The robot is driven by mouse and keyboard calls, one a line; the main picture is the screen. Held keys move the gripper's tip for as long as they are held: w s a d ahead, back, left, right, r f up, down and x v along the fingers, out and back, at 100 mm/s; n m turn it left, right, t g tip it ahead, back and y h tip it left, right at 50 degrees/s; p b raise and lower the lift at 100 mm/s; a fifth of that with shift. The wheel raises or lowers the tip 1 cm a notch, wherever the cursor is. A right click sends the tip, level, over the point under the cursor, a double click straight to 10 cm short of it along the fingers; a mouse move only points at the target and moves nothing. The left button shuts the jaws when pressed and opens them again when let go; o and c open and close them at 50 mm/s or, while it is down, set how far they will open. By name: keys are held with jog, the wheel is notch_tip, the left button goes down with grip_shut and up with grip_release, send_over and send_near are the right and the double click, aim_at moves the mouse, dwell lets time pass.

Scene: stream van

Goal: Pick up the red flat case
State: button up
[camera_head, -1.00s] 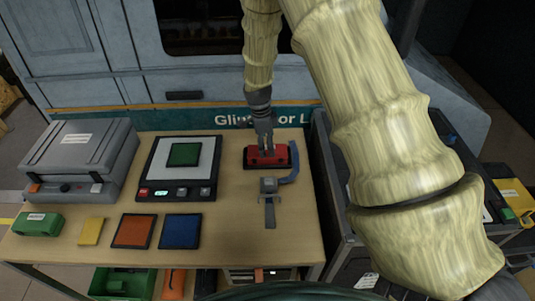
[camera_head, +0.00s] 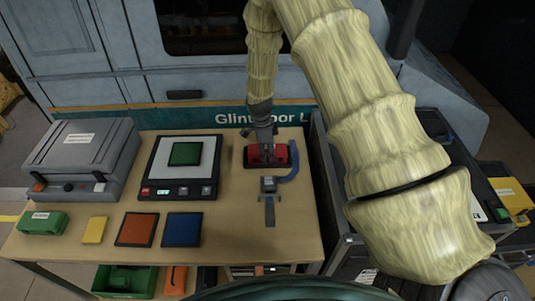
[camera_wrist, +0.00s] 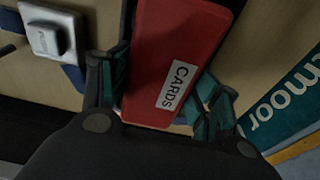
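The red flat case (camera_head: 281,151) lies at the back right of the wooden table, in or on a dark base. In the wrist view the red case (camera_wrist: 175,45) fills the upper middle, with a white label reading CARDS. My gripper (camera_head: 264,142) reaches down onto the case from above. In the wrist view my gripper's fingers (camera_wrist: 163,85) stand on either side of the case, very close to its edges. I cannot tell whether they press on it. The fingertips' far ends are partly hidden.
A grey clamp-like tool (camera_head: 269,187) and a blue curved strap (camera_head: 292,163) lie close by the case. A scale (camera_head: 160,190) with a green square (camera_head: 185,153), a grey box (camera_head: 70,155) and coloured flat items occupy the left.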

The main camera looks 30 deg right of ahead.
jog(key=c, duration=0.6)
jog(key=shift+r, duration=0.15)
